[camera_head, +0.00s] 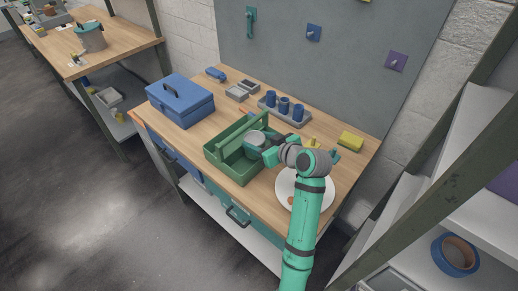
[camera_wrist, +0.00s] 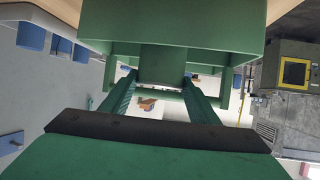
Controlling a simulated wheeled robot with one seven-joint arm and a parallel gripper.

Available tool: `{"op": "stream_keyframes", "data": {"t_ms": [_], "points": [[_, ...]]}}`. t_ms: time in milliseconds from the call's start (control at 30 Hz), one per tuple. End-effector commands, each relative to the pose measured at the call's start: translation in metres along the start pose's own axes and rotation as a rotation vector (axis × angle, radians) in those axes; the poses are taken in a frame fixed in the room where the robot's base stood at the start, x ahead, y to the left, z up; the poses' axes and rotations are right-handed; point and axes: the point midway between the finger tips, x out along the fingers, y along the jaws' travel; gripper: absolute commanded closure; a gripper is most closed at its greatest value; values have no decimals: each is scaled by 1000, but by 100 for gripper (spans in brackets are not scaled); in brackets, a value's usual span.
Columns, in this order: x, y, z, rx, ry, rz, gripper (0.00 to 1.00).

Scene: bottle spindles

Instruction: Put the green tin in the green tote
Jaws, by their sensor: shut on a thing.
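The green tote (camera_head: 226,169), an open box with a long handle bar along its middle, stands on the workbench in the head view. In the wrist view, its green wall (camera_wrist: 215,28) fills the top. My gripper (camera_head: 266,148) is at the tote's right side, shut on the green tin (camera_head: 256,138), whose round grey-green top shows beside the handle bar. In the wrist view, the tin (camera_wrist: 163,65) sits between the two fingers of my gripper (camera_wrist: 162,85). Whether the tin touches the tote is hidden.
A blue toolbox (camera_head: 181,101) stands left of the tote. Behind are a grey rack with blue cylinders (camera_head: 284,107) and small grey trays (camera_head: 240,91). A white plate (camera_head: 318,197) lies under my arm, and a yellow block (camera_head: 350,141) is at the right.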

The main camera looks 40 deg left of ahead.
Motion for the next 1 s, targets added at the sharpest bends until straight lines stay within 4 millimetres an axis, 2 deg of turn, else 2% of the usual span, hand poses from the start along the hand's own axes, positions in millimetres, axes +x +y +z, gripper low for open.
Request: {"op": "stream_keyframes", "data": {"t_ms": [333,700,733,767,800,1000], "points": [[16,0,33,1,0,-1,76],[16,2,37,1,1,4,76],[16,2,37,1,0,4,38],[16,2,37,1,0,4,31],[15,2,37,1,0,4,26],[15,2,37,2,0,4,26]]}}
